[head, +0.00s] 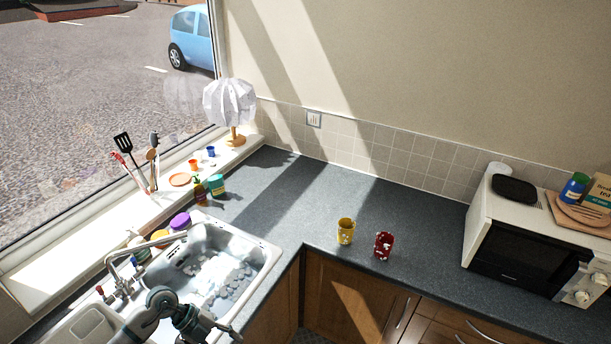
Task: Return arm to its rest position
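My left arm comes in at the bottom left, in front of the sink, bent in a hook. My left gripper (228,330) is low in the picture, near the front edge of the sink (266,262). It is small and dark, and I cannot tell whether its fingers are open or shut. No object clearly shows in it. My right arm and gripper are not in view.
A yellow mug (345,232) and a red mug (383,245) stand near the counter's front edge. A tap (150,252) rises behind my arm. A microwave (525,262) stands at the right. The middle counter (300,195) is clear.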

